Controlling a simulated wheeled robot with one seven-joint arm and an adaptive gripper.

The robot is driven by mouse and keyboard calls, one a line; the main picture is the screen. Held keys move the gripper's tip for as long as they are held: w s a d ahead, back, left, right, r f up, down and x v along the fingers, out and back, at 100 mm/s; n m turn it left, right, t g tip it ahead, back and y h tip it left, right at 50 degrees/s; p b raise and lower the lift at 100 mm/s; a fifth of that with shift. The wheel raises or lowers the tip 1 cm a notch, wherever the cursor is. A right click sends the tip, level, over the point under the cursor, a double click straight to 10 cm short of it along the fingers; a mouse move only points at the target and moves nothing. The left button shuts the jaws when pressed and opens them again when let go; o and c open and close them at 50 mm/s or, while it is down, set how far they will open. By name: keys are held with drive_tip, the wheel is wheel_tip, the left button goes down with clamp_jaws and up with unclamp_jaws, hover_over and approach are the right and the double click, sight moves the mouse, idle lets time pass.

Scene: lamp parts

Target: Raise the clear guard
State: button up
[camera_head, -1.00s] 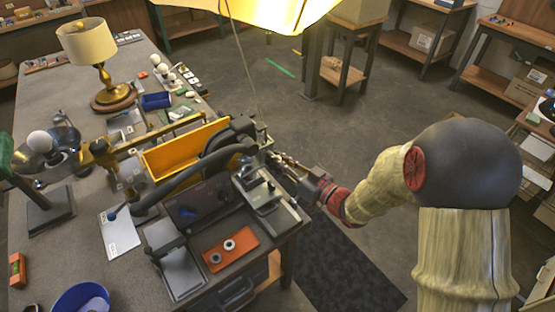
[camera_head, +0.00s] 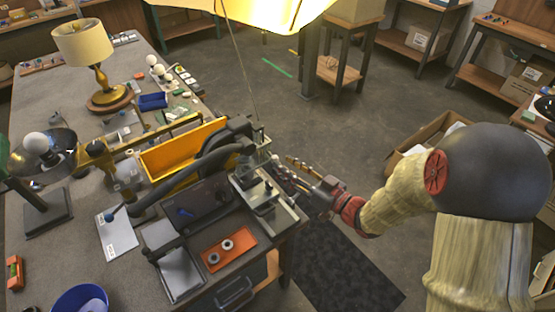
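A dark bench machine with a vise-like metal fixture (camera_head: 268,194) sits at the right edge of the grey workbench. A clear guard (camera_head: 259,152) seems to stand at the machine's right side, above the fixture. It is faint, and its lower edge is hard to make out. My gripper (camera_head: 281,163) is just right of the guard, over the bench's right edge, with its fingers pointing left. The two fingers are spread with a gap between them, and I see nothing held. Whether a fingertip touches the guard cannot be told.
A yellow bin (camera_head: 183,151) stands behind the machine. An orange tray (camera_head: 229,249) with two rings lies in front. A brass lamp (camera_head: 90,62) stands at the back left. A cardboard box (camera_head: 425,138) is on the floor behind my arm.

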drive_tip(key=v, duration=0.7)
idle(0.4)
